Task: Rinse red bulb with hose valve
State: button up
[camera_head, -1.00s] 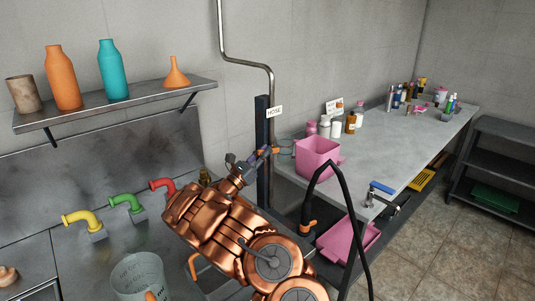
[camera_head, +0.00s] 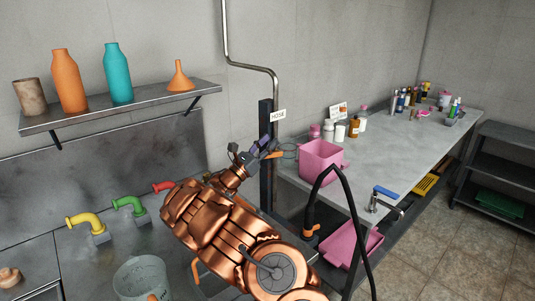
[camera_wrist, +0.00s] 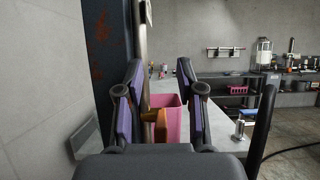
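My gripper (camera_head: 261,146) is beside the dark post with the HOSE sign, at the end of my copper arm. In the wrist view my gripper (camera_wrist: 160,75) is open, its two fingers well apart with nothing held. An orange valve handle (camera_wrist: 161,127) shows between the fingers in the wrist view, lower than the fingertips. In the head view the orange handle (camera_head: 274,155) shows close to the fingers; contact cannot be told. A black hose (camera_head: 352,200) loops up in front of the bench. I can make out no red bulb.
A pink jug (camera_head: 320,160) stands on the bench (camera_head: 385,160) right of the post (camera_head: 266,180). Yellow (camera_head: 82,222), green (camera_head: 129,203) and red (camera_head: 163,186) spouts line the sink back. A clear container (camera_head: 140,279) stands below. A shelf (camera_head: 150,101) holds bottles.

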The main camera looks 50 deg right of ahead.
jog(key=shift+r, duration=2.55)
jog(key=shift+c, duration=0.3)
